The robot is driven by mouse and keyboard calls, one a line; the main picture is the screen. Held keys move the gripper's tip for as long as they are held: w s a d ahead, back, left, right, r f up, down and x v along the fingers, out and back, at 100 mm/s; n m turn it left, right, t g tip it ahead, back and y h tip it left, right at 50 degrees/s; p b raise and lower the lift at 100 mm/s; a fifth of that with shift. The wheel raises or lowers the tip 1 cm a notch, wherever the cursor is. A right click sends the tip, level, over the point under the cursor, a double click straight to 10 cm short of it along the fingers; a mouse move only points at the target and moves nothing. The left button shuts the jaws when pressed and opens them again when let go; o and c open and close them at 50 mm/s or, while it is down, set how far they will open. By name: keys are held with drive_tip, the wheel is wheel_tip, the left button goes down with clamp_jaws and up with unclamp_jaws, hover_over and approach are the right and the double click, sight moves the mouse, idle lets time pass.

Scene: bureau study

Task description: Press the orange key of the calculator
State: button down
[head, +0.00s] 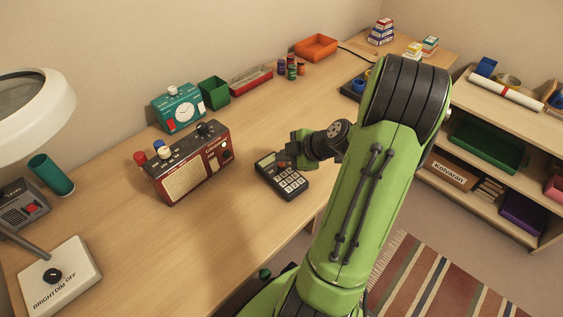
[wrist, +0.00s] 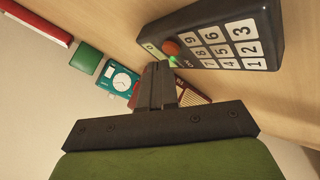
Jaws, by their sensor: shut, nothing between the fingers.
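The calculator (head: 281,178) lies on the wooden desk, dark with pale keys and a small display. In the wrist view the calculator (wrist: 225,40) shows its number keys and the round orange key (wrist: 171,47) near its display end. A small green light glows just beside that key. My gripper (wrist: 160,68) is shut and empty. Its fingertips appear close to the orange key in the wrist view; I cannot tell whether they touch it.
A red radio (head: 190,163) stands left of the calculator, with a teal clock (head: 179,108) behind it. A green box (head: 214,93), a red tray (head: 251,80) and small bottles are farther back.

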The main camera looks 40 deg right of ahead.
drive_tip(key=shift+r, duration=0.15)
wheel_tip(320, 180, up, 6)
drive_tip(key=p, duration=0.3)
drive_tip(key=shift+p, duration=0.3)
idle(0.4)
